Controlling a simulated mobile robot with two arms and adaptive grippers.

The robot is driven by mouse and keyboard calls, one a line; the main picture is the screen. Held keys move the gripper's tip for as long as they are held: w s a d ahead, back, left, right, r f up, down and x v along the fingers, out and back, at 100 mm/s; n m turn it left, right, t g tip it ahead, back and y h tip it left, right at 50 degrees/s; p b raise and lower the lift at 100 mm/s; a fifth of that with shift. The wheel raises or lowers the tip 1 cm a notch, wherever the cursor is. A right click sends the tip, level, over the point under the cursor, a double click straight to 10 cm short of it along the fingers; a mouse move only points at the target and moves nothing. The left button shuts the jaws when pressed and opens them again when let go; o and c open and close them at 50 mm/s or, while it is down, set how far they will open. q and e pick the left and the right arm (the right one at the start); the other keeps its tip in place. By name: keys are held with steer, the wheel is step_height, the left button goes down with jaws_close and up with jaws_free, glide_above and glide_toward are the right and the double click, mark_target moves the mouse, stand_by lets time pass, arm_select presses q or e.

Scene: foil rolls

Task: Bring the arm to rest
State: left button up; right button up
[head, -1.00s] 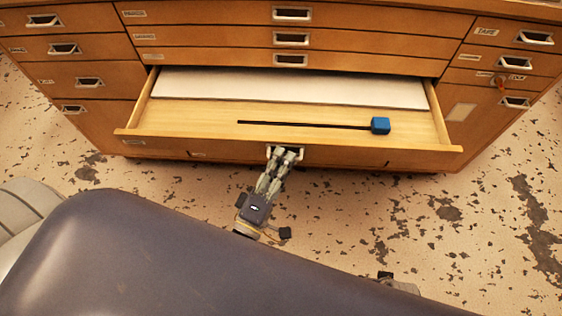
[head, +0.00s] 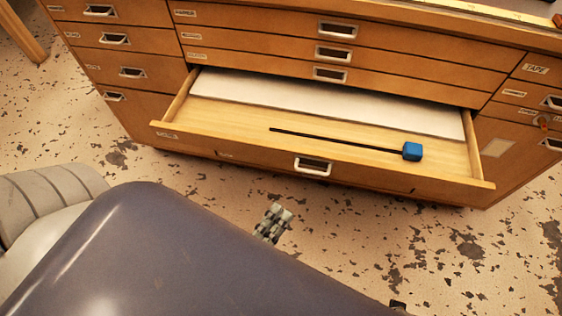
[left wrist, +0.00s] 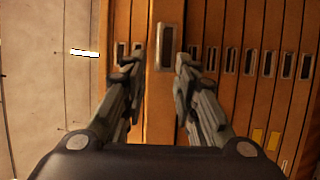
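My left gripper (head: 273,222) is over the floor in front of the open drawer (head: 235,142), apart from its handle (head: 313,167). Most of its arm is hidden behind my own body. In the left wrist view the two fingers of the left gripper (left wrist: 161,68) are spread, with nothing between them. The drawer's handle (left wrist: 165,47) shows beyond the gap between the fingertips.
The drawer stands out from a wooden cabinet (head: 150,72) with several other drawers. A white sheet (head: 330,103) and a black rod with a blue block (head: 412,151) lie in it. The speckled floor (head: 350,235) in front is clear.

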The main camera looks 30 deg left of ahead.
stand_by(0.4)
arm_select(q)
steer(key=w+d+f+m+g+h, duration=0.1)
steer(key=w+d+f+m+g, duration=0.1)
steer(key=f+m+g, duration=0.35)
steer(key=w+d+f+m+g+h, duration=0.25)
steer(key=f+m, duration=0.35)
steer(key=f, duration=0.4)
steer(key=s+a+f+m+g+y, duration=0.25)
steer(key=a+f+m+g, duration=0.2)
steer(key=f, duration=0.35)
steer(key=s+a+f+m+g+y, duration=0.25)
steer(key=s+a+f+g, duration=0.2)
steer(key=a, duration=0.25)
steer(key=s+a+f+p, duration=0.1)
steer(key=s+p, duration=0.7)
steer(key=s+a+f+g+p, duration=0.1)
steer(key=s+p, duration=0.8)
steer(key=shift+s+a+f+g+y, duration=0.2)
steer(key=shift+s+a+g+y, duration=0.1)
steer(key=shift+y, duration=0.15)
arm_select(e)
steer(key=s+d+f, duration=0.1)
steer(key=s, duration=0.8)
steer(key=s+d+f+g, duration=0.1)
steer(key=s+d+f, duration=0.1)
steer(key=s, duration=0.7)
steer(key=shift+s+g, duration=0.2)
steer(key=shift+g, duration=0.1)
steer(key=shift+d, duration=0.1)
